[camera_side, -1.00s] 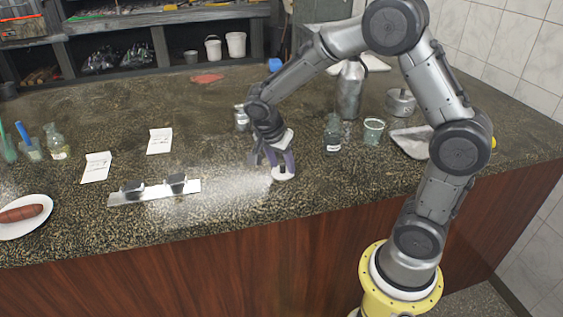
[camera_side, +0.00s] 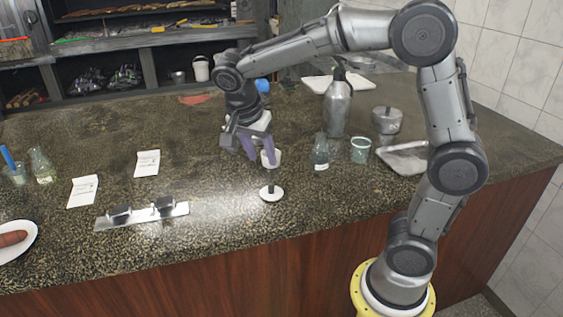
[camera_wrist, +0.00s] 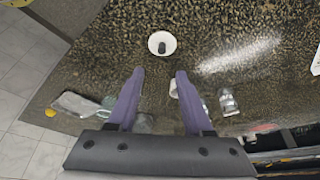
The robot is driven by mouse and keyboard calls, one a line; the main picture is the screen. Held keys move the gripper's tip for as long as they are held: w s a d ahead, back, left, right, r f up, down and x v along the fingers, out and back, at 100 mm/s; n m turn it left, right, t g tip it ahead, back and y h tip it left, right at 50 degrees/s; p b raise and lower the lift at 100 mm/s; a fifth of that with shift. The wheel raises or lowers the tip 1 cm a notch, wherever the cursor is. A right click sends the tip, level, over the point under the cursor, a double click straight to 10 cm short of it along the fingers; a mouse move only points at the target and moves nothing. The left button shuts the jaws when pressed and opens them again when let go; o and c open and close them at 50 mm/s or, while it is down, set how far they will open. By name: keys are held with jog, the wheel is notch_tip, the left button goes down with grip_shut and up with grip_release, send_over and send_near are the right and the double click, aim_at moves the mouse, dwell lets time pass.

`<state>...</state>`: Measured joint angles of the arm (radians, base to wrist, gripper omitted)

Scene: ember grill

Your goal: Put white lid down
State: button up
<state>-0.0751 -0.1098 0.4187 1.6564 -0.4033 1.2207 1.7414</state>
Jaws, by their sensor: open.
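The white lid (camera_side: 271,195) is a small round disc with a dark upright knob. It lies flat on the speckled counter in the side view, near the front edge. It shows whole in the wrist view (camera_wrist: 155,37), beyond my fingertips. My gripper (camera_side: 261,159) is above and behind the lid, apart from it, with purple fingers pointing down. The fingers are spread and empty in the wrist view (camera_wrist: 160,73). A white cup (camera_side: 272,158) shows beside one finger in the side view. It is partly hidden by a finger in the wrist view (camera_wrist: 173,89).
A glass jar (camera_side: 320,155), a glass cup (camera_side: 360,150), a steel bottle (camera_side: 338,108), a pot (camera_side: 387,120) and a metal tray (camera_side: 405,160) stand right. A metal strip (camera_side: 140,216) with dark blocks lies left. The counter around the lid is clear.

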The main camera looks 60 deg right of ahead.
jog(key=s+a+n+t+y, duration=0.2)
jog(key=s+n, duration=0.6)
jog(key=s, duration=0.1)
jog(key=s+a+r+n+t+y, duration=0.1)
jog(key=s+a+n+t+y, duration=0.1)
jog(key=s+n, duration=0.7)
jog(key=shift+a+t, duration=0.7)
jog(key=shift+a, duration=0.1)
